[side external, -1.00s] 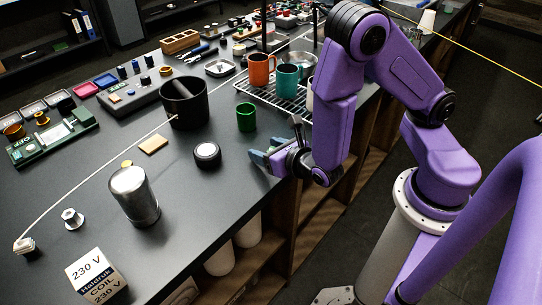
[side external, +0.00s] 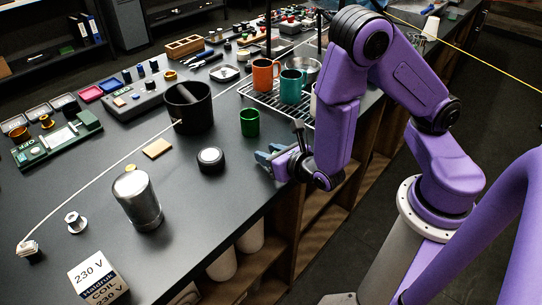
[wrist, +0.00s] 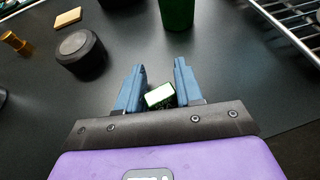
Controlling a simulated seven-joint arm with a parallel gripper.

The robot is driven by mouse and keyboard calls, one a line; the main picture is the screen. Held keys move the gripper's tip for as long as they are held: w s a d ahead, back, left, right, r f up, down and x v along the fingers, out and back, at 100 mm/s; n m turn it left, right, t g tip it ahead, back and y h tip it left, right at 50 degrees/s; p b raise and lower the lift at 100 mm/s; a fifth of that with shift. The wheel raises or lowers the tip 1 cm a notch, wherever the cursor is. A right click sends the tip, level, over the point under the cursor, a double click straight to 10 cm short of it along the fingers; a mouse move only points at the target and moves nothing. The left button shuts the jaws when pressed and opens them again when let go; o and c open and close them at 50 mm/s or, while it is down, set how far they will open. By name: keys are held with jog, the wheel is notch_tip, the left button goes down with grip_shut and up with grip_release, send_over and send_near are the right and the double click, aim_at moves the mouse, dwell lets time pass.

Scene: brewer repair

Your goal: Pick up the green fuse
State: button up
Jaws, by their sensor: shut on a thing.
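My gripper (side external: 265,157) is low at the table's right edge, just in front of the green cup, in the side view. In the wrist view its two blue fingers (wrist: 160,68) are shut on a small green piece with a bright white face, the green fuse (wrist: 160,96). The fuse sits slightly tilted between the fingers, close to the gripper's base. The fingers hide the fuse in the side view. I cannot tell whether it touches the table.
The green cup (side external: 250,123) stands just beyond my gripper, also in the wrist view (wrist: 177,12). A black round puck (side external: 211,160) lies to the left. A wire rack (side external: 262,97) holds mugs behind. A metal cylinder (side external: 138,203) stands front left. Bare table lies between.

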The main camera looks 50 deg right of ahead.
notch_tip(320, 180, up, 10)
jog(key=shift+f, duration=0.15)
dwell(0.5)
